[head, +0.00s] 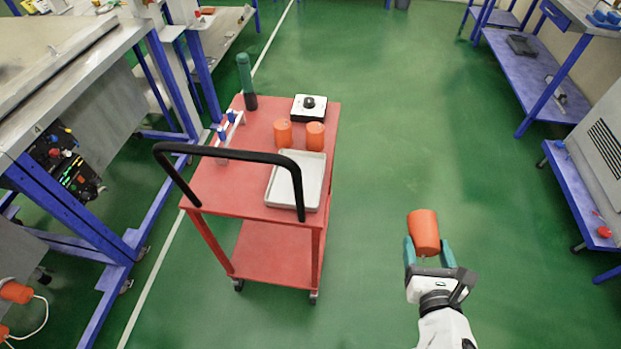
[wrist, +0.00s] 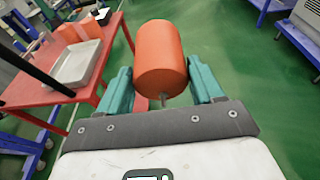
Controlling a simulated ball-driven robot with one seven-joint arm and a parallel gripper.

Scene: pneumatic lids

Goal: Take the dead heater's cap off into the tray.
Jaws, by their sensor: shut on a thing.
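My gripper (head: 427,250) is shut on an orange cap (head: 423,230), a short cylinder held up over the green floor, right of the red cart. In the wrist view the orange cap (wrist: 161,58) sits between the teal fingers, with a thin metal piece below it. The shallow grey tray (head: 296,183) lies on the cart's top at its front right and looks empty; it also shows in the wrist view (wrist: 80,62). The cap is apart from the tray. Which heater is dead I cannot tell; orange parts with a white cable (head: 15,292) show at the lower left edge.
The red cart (head: 240,205) has a black handle (head: 225,153) arching beside the tray. Two orange cylinders (head: 283,133) (head: 315,136), a white box with a black knob (head: 309,104) and a dark green bottle (head: 246,82) stand behind. The floor around my gripper is clear.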

